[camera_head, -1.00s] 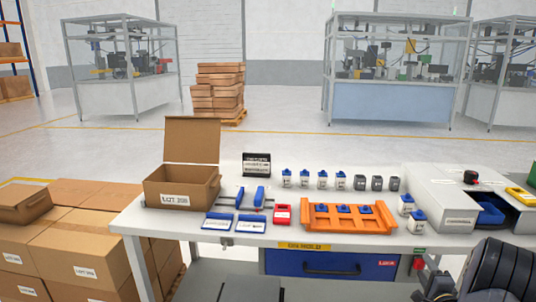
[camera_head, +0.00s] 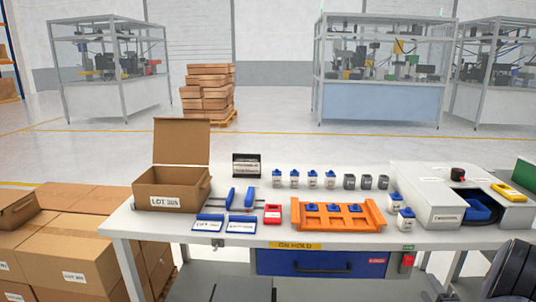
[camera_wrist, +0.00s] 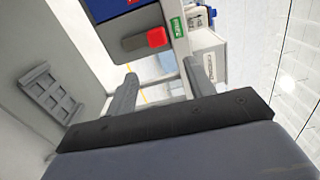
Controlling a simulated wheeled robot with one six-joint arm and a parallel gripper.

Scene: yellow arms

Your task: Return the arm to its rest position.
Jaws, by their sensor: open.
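My gripper (camera_wrist: 163,82) shows in the wrist view with its two grey fingers spread apart and nothing between them. The wrist view is tilted, and the fingers point toward the front of the workbench. Part of my dark arm (camera_head: 512,272) shows at the lower right corner of the head view. The rest of my arm and the gripper are outside the head view.
The workbench (camera_head: 270,231) carries an open carton (camera_head: 170,190), an orange rack (camera_head: 337,221) with blue-topped parts, and a grey housing (camera_head: 425,197). A red button (camera_head: 407,262) is on its front, also in the wrist view (camera_wrist: 157,37). Cartons (camera_head: 70,240) stand left.

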